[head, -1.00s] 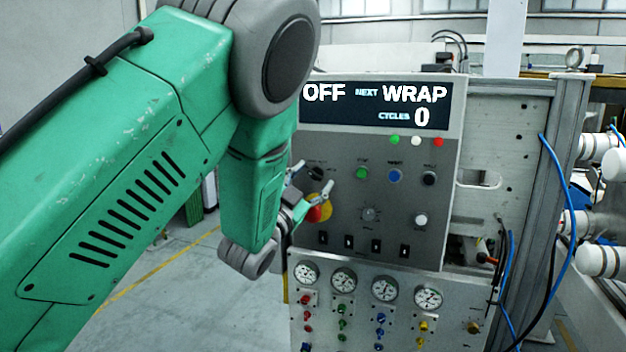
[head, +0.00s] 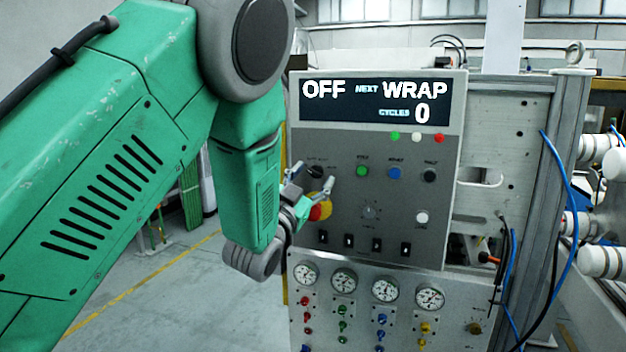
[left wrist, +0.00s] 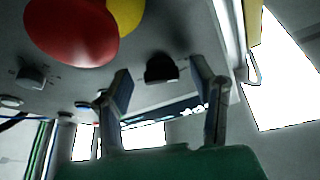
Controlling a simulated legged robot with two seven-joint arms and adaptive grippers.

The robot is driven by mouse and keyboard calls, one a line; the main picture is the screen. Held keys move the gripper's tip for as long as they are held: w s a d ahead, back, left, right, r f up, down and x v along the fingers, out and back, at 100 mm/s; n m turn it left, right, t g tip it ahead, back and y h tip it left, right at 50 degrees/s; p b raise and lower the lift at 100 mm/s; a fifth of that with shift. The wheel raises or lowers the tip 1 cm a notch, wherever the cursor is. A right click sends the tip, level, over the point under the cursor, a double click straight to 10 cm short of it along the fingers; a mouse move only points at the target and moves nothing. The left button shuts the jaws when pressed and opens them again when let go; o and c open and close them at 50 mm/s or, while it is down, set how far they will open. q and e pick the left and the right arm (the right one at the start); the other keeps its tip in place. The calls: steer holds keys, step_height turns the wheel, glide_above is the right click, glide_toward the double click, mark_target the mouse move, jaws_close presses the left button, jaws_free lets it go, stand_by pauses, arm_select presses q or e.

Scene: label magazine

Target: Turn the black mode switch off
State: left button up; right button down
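The black mode switch (head: 316,172) is a small knob at the upper left of the grey control panel. In the left wrist view the black knob (left wrist: 161,69) shows between and beyond my two fingertips, apart from them. My left gripper (head: 309,177) is open in front of the panel, its fingers spread to either side of the switch; it also shows in the left wrist view (left wrist: 163,88). The panel's display (head: 376,103) reads OFF, NEXT WRAP and CYCLES 0. My right gripper is in neither view.
A red emergency button (head: 316,213) on a yellow base sits just below the switch, partly behind my gripper. Green (head: 362,171), blue (head: 395,174) and black (head: 429,176) buttons are to the right. Gauges and small valves fill the lower panel.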

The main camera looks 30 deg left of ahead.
arm_select(q)
steer(key=shift+s, duration=0.1)
steer(key=shift+s+f, duration=0.15)
steer(key=shift+s, duration=0.15)
steer(key=a+v, duration=0.1)
steer(key=v, duration=1)
steer(key=shift+d, duration=0.5)
